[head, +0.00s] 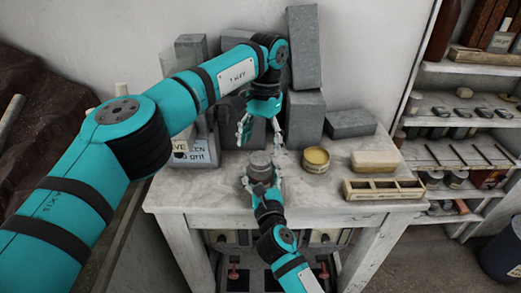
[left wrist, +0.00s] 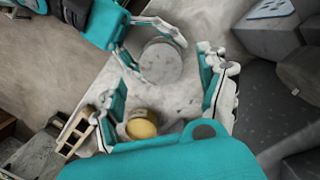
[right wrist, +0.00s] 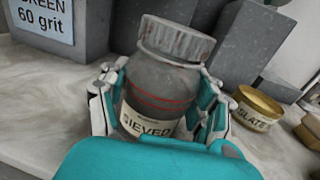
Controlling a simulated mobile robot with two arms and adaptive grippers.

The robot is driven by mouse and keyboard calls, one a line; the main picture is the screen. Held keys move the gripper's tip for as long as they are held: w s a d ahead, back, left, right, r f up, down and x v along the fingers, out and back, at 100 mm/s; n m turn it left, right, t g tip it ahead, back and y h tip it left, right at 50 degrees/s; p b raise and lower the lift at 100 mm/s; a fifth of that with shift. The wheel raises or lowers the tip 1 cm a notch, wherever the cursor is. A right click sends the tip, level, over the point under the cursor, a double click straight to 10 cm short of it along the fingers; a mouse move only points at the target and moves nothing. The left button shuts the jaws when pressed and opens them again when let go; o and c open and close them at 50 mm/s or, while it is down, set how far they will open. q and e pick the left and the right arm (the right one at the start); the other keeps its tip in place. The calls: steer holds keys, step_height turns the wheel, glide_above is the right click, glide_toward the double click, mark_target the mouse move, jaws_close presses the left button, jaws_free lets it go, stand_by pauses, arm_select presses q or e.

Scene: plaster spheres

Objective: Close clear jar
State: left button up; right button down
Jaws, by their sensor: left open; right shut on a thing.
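The clear jar (right wrist: 158,90) holds grey matter, with red lines around it and a label reading "SIEVED". A worn grey lid (right wrist: 176,38) sits on its mouth; I cannot tell whether it is screwed tight. In the head view the jar (head: 260,172) is at the table's front part, and its lid also shows from above in the left wrist view (left wrist: 160,62). My right gripper (right wrist: 160,100) is shut around the jar's body, a finger on each side. My left gripper (head: 259,128) is open and empty, above and behind the jar, apart from the lid.
A yellow tin (head: 316,158), a pale block (head: 375,160) and a wooden divided tray (head: 384,190) stand to the right. Grey blocks (head: 304,120) stand behind. A labelled grit container (head: 195,155) is on the left. Shelves (head: 465,110) are at far right.

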arm_select(q)
steer(key=shift+r, duration=0.4)
steer(key=shift+c, duration=0.3)
